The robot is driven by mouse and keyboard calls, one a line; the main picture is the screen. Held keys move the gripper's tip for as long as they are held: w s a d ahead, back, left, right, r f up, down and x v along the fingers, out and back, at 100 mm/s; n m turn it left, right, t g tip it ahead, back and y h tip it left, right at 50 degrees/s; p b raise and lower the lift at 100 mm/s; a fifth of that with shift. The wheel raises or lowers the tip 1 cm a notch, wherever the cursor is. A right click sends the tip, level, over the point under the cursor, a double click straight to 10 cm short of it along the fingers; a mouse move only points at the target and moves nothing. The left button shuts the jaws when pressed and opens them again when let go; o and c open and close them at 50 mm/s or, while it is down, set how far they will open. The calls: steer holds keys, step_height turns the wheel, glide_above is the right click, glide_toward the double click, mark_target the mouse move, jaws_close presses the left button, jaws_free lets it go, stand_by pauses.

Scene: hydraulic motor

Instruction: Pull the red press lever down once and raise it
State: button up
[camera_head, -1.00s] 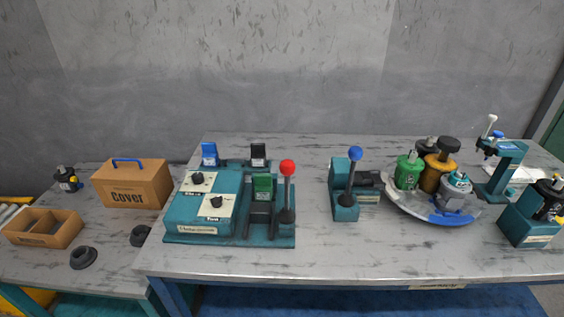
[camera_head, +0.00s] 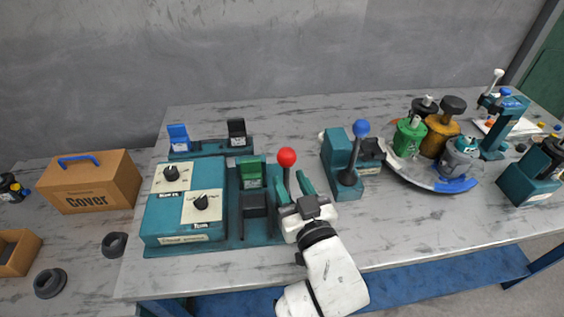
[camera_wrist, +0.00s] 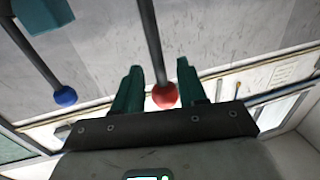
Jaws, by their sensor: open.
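The red press lever stands upright at the right end of the teal press station, with its red ball knob (camera_head: 287,157) on a dark rod. My gripper (camera_head: 292,187) is open, just in front of the lever and below the knob in the head view. In the wrist view, the red knob (camera_wrist: 165,96) shows between the two teal fingers of my gripper (camera_wrist: 160,88), with the rod running up the picture. I cannot tell whether either finger touches it. My gripper hides the lever's base in the head view.
A blue-knobbed lever (camera_head: 361,129) stands close to the right of my gripper. The teal control box (camera_head: 186,205) with two dials is left of the lever. A round tray (camera_head: 427,182) with several motor parts sits farther right. A cardboard cover box (camera_head: 90,183) is at the left.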

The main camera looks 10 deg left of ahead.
mark_target(288, 176)
steer(key=shift+x, duration=2.65)
steer(key=shift+c, duration=0.2)
jaws_close()
